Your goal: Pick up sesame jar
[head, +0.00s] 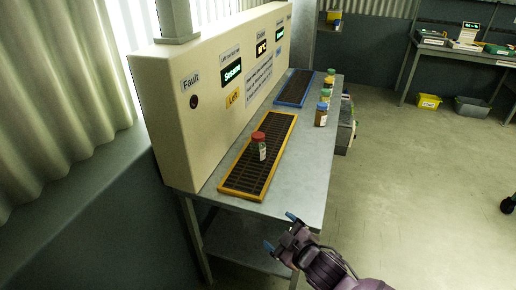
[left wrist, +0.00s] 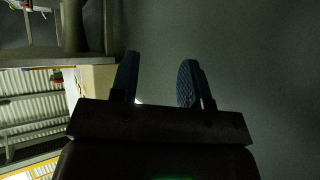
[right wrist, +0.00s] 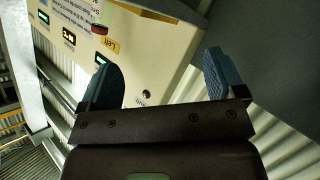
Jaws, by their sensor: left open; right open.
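A small glass jar with a red lid (head: 260,147) stands upright on the near yellow-framed grate (head: 230,186) on the metal table. It is likely the sesame jar, as the panel display behind it reads "Sesame", but its own label is too small to read. My right gripper (head: 280,231) is open and empty, in front of the table's near edge and below the jar in the picture. In the right wrist view its two blue fingers (right wrist: 165,78) are apart, facing the panel. My left gripper (left wrist: 160,80) is open and empty in the left wrist view; it does not show in the head view.
The cream panel (head: 180,130) with displays stands along the table's left side. A blue-framed grate (head: 295,88) lies farther back. Several jars, including a blue-lidded one (head: 321,116), stand along the right edge. The grey tabletop (head: 303,165) right of the near grate is clear.

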